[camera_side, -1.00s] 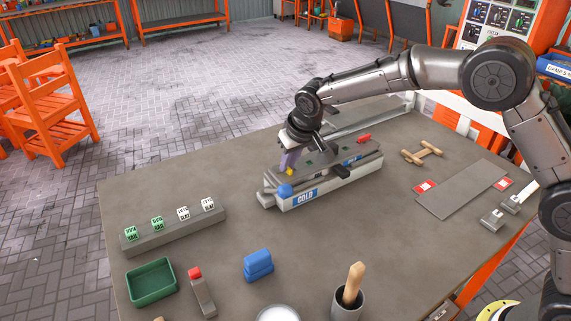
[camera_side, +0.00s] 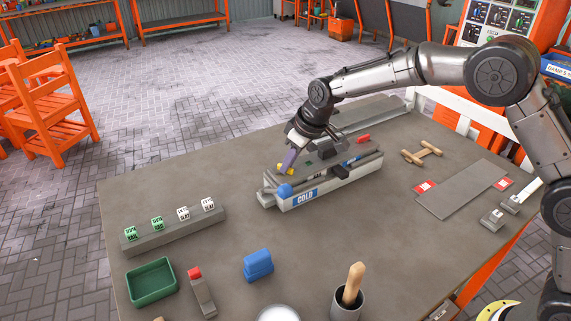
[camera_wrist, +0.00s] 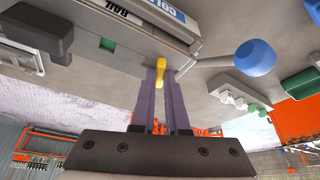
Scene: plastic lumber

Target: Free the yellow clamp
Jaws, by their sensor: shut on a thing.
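The yellow clamp (camera_side: 280,168) is a small yellow piece at the left end of the long grey fixture (camera_side: 330,190) marked COLD. In the wrist view the yellow clamp (camera_wrist: 160,66) sits at the tips of my gripper's purple fingers, beside the fixture's edge. My gripper (camera_side: 286,168) is tilted in the side view, with its fingers shut on the clamp. The gripper (camera_wrist: 161,72) hides part of the clamp in both views. A blue ball knob (camera_side: 285,190) is on the fixture's near left end, and shows in the wrist view (camera_wrist: 255,57).
A grey rail with green and white blocks (camera_side: 175,231) lies left. A green tray (camera_side: 151,282), a blue block (camera_side: 258,265) and a cup with a wooden handle (camera_side: 347,300) stand in front. A red piece (camera_side: 363,139) lies on the fixture's far end.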

